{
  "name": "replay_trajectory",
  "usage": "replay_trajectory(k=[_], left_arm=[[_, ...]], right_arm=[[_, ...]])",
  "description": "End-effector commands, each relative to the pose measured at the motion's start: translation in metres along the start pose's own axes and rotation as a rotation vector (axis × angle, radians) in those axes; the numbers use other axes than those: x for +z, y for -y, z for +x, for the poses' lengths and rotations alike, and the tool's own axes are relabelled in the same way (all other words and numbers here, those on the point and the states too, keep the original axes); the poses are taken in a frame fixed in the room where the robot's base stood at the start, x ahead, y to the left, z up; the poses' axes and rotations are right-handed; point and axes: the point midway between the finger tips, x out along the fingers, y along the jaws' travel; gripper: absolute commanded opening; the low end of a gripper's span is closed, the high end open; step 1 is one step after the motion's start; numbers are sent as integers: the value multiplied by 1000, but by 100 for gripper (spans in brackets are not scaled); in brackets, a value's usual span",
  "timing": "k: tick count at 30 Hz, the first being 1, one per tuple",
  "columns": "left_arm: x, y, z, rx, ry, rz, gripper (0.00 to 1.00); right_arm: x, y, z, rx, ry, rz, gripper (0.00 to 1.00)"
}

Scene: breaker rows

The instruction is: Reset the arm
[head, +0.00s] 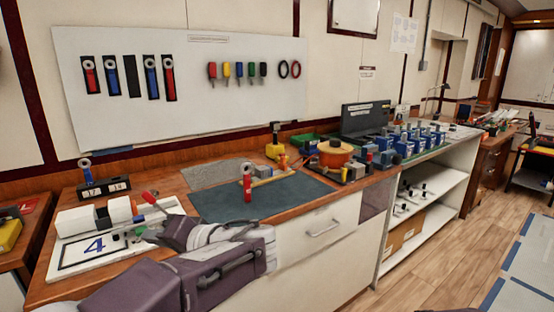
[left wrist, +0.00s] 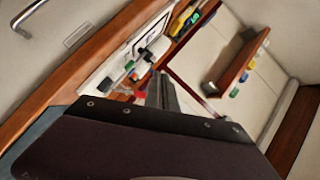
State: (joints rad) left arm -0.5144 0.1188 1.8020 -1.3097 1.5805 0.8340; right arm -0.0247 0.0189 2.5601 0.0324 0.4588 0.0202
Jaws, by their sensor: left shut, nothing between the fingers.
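My left arm comes in from the lower left of the head view. Its gripper (head: 152,236) is over the front left of the wooden bench, beside a white board marked 4 (head: 75,262). In the left wrist view the fingers (left wrist: 160,90) are together and empty. White blocks (head: 92,217) and small black parts stand on the board. A red-handled tool or lever (head: 150,198) shows just behind the gripper; I cannot tell whether they touch. My right gripper is not in view.
A dark green mat (head: 285,207) lies on the bench (head: 255,158), with a red upright tool (head: 247,188) on it. A black block marked 17 and 14 (head: 104,188) stands at the left. An orange pot (head: 334,153) and blue devices (head: 408,140) stand to the right.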

Motion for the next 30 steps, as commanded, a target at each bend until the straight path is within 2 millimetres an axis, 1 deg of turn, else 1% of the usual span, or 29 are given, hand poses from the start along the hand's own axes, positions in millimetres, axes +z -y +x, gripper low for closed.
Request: replay_trajectory(k=[1,2,3,5,6,8,9,11,12,14,15,17,18,19,20,21,22,23,24,29,30], left_arm=[[18,-6,15,19,59,21,0],[30,-11,23,39,97,37,0],[48,-20,34,72,151,61,0],[79,-37,48,141,239,99,0],[104,-50,55,200,306,124,0],[146,-76,60,317,412,158,0],[174,-94,58,405,481,172,0],[210,-122,49,544,568,174,0],[230,-139,39,634,615,165,0],[254,-165,21,767,668,139,0],[265,-182,7,852,691,110,0],[275,-206,-14,973,704,61,0],[277,-220,-27,1044,693,30,0],[276,-230,-36,1090,679,5,0],[274,-239,-42,1132,656,-21,0],[264,-249,-46,1176,606,-60,0],[249,-255,-44,1200,539,-78,0],[241,-252,-43,1212,480,-39,0],[230,-227,-50,1209,491,-41,0],[208,-182,-62,1208,493,-40,0],[201,-170,-66,1208,493,-40,0]], right_arm=[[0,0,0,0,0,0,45],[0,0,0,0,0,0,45],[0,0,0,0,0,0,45],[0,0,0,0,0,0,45],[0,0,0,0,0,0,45],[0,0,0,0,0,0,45],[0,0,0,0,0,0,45],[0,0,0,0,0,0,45],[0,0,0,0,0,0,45],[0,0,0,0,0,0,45],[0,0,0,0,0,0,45],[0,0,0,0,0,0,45],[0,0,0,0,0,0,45],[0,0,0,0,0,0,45],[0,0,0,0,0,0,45],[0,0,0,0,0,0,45],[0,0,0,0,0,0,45],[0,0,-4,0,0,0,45],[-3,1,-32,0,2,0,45],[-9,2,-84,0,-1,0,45],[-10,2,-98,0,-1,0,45]])
